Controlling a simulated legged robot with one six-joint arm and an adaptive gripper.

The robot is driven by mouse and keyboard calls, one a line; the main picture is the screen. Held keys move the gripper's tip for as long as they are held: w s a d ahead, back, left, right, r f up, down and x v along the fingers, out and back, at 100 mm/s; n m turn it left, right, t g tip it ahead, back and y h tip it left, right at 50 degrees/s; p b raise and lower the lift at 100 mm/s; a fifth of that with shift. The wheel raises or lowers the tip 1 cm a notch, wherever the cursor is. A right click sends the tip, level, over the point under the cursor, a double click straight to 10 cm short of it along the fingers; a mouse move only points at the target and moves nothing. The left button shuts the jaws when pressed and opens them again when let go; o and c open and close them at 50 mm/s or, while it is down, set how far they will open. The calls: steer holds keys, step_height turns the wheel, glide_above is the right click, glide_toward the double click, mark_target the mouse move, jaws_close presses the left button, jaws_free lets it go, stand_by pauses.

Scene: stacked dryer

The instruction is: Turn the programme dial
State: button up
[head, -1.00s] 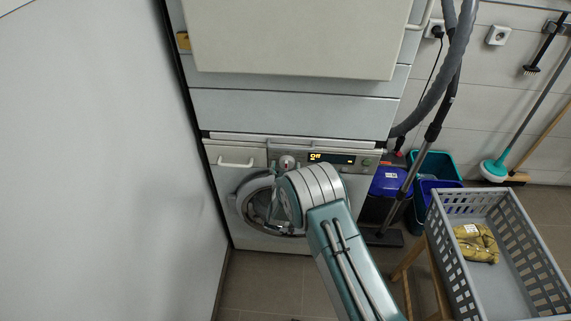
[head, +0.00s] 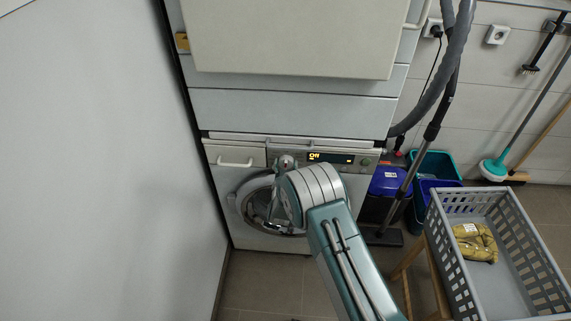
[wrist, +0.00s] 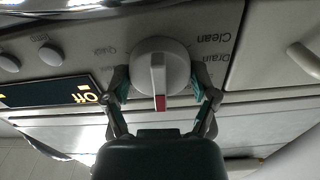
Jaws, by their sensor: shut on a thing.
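The programme dial (wrist: 160,68) is a round light-grey knob with a raised bar and a red mark, seen close in the wrist view. My gripper (wrist: 162,85) has one finger on each side of the dial and is shut on it. In the wrist view the red mark points toward the gripper's base. The words "Clean" and "Drain" are printed on the panel beside the dial. In the head view the dial (head: 287,162) shows just above my arm. The display (head: 330,158) reads "Off", and it also shows in the wrist view (wrist: 50,93).
The washing machine (head: 222,185) stands under the dryer (head: 300,40), with a wall (head: 90,160) close on the left. A grey basket (head: 470,260) on a wooden stand holds a yellow packet (head: 474,243) at the right. A vacuum hose (head: 452,80) hangs beside the machine.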

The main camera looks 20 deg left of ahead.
steer(key=m, duration=0.5)
steer(key=shift+w+m, duration=0.1)
steer(key=shift+m, duration=0.3)
steer(key=m, duration=0.4)
steer(key=shift+d+m, duration=0.2)
steer(key=shift+m, duration=0.5)
steer(key=shift+f, duration=0.1)
steer(key=o, duration=1)
steer(key=shift+w, duration=0.1)
